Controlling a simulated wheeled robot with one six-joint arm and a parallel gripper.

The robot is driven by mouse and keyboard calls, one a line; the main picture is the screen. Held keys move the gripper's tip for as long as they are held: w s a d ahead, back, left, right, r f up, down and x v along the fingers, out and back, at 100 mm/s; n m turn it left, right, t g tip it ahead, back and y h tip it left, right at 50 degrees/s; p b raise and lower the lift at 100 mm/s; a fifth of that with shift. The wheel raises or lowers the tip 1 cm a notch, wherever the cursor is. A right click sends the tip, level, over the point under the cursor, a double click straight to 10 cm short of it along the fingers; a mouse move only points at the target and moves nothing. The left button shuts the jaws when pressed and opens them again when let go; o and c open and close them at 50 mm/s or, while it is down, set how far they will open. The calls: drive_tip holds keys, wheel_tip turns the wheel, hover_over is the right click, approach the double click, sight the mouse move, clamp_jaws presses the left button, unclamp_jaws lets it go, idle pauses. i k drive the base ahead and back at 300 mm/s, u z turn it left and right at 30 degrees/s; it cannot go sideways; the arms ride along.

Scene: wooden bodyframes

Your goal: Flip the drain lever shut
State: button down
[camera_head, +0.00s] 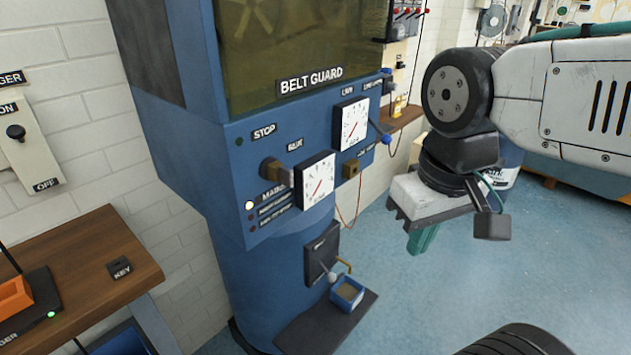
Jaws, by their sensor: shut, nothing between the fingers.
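A lever with a pale round knob (333,277) sticks out from a small black plate (322,252) low on the blue machine. It looks like the drain lever, but the plate's label is too small to read. A short brass-coloured spout (346,264) is beside it, above a small blue open box (347,292). My gripper (422,242) hangs to the right of the lever, clear of the machine, pointing down. Its green fingers are shut and empty. Part of them is hidden by the gripper body.
The blue machine (225,170) carries gauges, a dark knob (277,171) and a blue-balled lever (381,135). A dark shelf (325,325) juts out under the box. A wooden bench (80,265) stands at left. Blue floor (440,290) is open to the right.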

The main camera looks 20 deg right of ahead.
sight(331, 277)
drive_tip(key=k, duration=1.3)
drive_tip(key=u, duration=0.55)
drive_tip(key=i, duration=1.15)
drive_tip(key=z, duration=0.3)
